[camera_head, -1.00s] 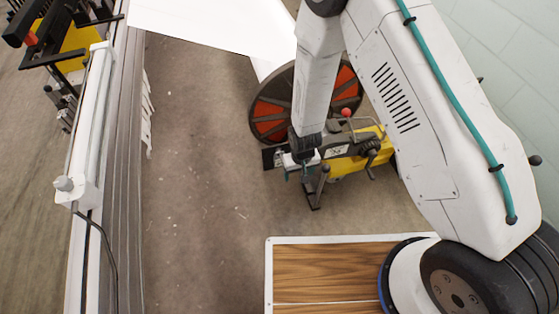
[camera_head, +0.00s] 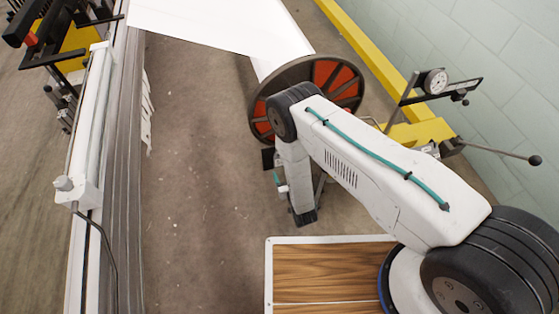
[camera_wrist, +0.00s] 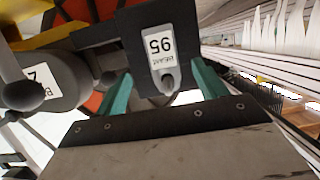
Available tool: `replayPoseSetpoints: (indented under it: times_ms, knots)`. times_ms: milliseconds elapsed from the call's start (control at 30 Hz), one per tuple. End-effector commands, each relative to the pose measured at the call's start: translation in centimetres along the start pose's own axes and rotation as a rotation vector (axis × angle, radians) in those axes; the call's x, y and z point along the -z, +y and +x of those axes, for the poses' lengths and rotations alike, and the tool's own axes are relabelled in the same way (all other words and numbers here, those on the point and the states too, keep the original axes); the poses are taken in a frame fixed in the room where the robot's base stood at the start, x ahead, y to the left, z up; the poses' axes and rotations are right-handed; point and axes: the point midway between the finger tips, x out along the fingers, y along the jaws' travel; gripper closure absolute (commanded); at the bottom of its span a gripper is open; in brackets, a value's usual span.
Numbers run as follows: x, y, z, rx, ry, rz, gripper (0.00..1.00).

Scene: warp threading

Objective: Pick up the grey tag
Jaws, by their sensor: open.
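In the wrist view a grey tag (camera_wrist: 168,79) with a white label reading 95, seen upside down, lies against a dark plate (camera_wrist: 105,45). My gripper (camera_wrist: 163,75) is open, with one teal finger to the left of the tag and one to the right. I see no clear grip on it, and cannot tell how far the tips are from it in depth. In the head view my gripper (camera_head: 277,180) is low beside the red-and-black wheel, partly hidden by my arm. The tag cannot be made out there.
A wheel with red panels (camera_head: 326,74) stands at the end of a white roll (camera_head: 284,45). Yellow machine parts (camera_head: 420,132) are to its right. A dark rounded part with a label (camera_wrist: 35,85) is close left of my gripper. The floor (camera_head: 200,150) to the left is clear.

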Motion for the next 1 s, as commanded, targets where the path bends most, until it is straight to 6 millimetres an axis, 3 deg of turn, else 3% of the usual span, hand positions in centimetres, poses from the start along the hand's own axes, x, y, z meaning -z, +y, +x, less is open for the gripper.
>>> replayPoseSetpoints:
  times_ms: [400, 733, 767, 933, 1000]
  knots:
    - [0.5, -0.3, 5.6, -0.001, -0.001, 0.001, 0.29]
    - [0.4, -0.3, 6.5, 0.001, -0.004, 0.0, 0.29]
    - [0.4, -0.3, 6.5, 0.001, -0.004, 0.0, 0.32]
    - [0.4, -0.3, 6.5, 0.001, -0.004, 0.0, 0.77]
    - [0.4, -0.3, 6.5, 0.001, -0.003, 0.0, 0.77]
